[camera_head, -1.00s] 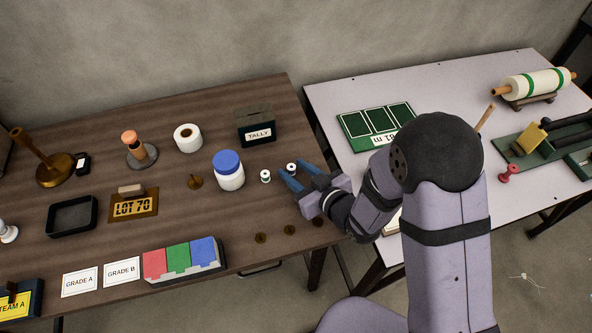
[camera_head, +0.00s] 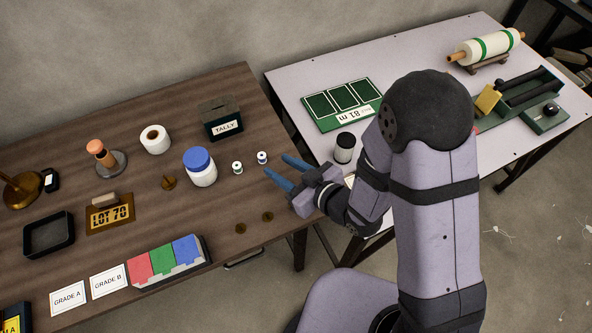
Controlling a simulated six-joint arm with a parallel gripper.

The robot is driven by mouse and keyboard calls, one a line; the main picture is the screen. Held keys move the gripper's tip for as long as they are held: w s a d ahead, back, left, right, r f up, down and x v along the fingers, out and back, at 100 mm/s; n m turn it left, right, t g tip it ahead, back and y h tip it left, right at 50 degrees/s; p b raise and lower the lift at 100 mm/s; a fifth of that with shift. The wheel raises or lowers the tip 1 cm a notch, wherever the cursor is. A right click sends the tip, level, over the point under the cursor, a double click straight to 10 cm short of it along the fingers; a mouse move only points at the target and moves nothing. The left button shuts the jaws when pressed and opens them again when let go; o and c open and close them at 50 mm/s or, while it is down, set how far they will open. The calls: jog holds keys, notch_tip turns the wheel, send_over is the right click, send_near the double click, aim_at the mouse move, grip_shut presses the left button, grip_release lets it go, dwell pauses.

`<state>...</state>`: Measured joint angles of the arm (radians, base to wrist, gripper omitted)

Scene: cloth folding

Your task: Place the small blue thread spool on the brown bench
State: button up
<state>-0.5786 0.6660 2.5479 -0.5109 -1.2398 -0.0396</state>
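Two small white-ended thread spools stand upright on the brown bench (camera_head: 215,235). The right one (camera_head: 262,158) looks bluish at its middle. The left one (camera_head: 237,168) looks greenish, but both are too small to be sure. My gripper (camera_head: 277,164) is open, its blue fingers spread and pointing left over the bench's right end. Its fingertips are just right of the right spool, with a gap between. Nothing shows between the fingers.
A blue-lidded white jar (camera_head: 200,168) stands left of the spools, with a black TALLY box (camera_head: 221,118) behind. Brass discs (camera_head: 240,228) lie in front. A pale table (camera_head: 300,85) on the right carries a green board (camera_head: 340,104) and a black-capped jar (camera_head: 344,148).

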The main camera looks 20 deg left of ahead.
jog(key=shift+r+p+v, duration=0.2)
jog(key=shift+p+v, duration=1.05)
jog(key=shift+p, duration=1.35)
jog(key=shift+p+v, duration=1.05)
jog(key=shift+v, duration=0.25)
jog(key=shift+s+f, duration=0.1)
jog(key=shift+f, duration=0.1)
jog(key=shift+d, duration=0.1)
jog(key=shift+w+d+f, duration=0.1)
jog(key=shift+w+d, duration=0.15)
jog(key=shift+w, duration=0.2)
jog(key=w+d+m+h, duration=0.3)
jog(key=w+d+h, duration=0.15)
jog(key=d, duration=0.45)
jog(key=w+d+m+h, duration=0.25)
jog(key=d+h, duration=0.25)
jog(key=d, duration=0.3)
jog(key=s+d+r+m+g+h, duration=0.2)
jog(key=s+d+r+m+g, duration=0.4)
jog(key=s+d+r, duration=0.3)
jog(key=s+d+m, duration=0.1)
jog(key=s+d, duration=0.1)
jog(key=s, duration=0.1)
jog(key=shift+s+r, duration=0.25)
jog(key=shift+s, duration=0.15)
